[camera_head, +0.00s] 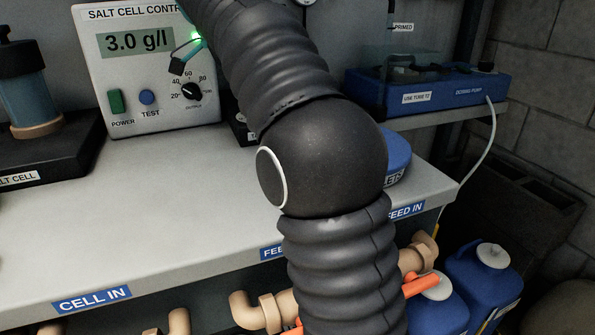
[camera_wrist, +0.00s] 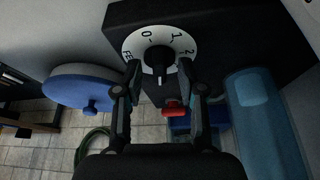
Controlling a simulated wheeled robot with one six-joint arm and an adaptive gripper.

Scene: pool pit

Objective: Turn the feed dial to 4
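My gripper (camera_wrist: 160,70) is open, with one finger on each side of the knob and a small gap apparent on both sides. The dial and gripper cannot be made out in the head view, where my arm covers the middle.
A red part (camera_wrist: 175,108) sits just below the dial. A blue round lid (camera_wrist: 75,88) is left and a clear blue cylinder (camera_wrist: 262,125) right. In the head view, a salt cell control box (camera_head: 150,75) and a blue dosing pump (camera_head: 450,93) flank my arm.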

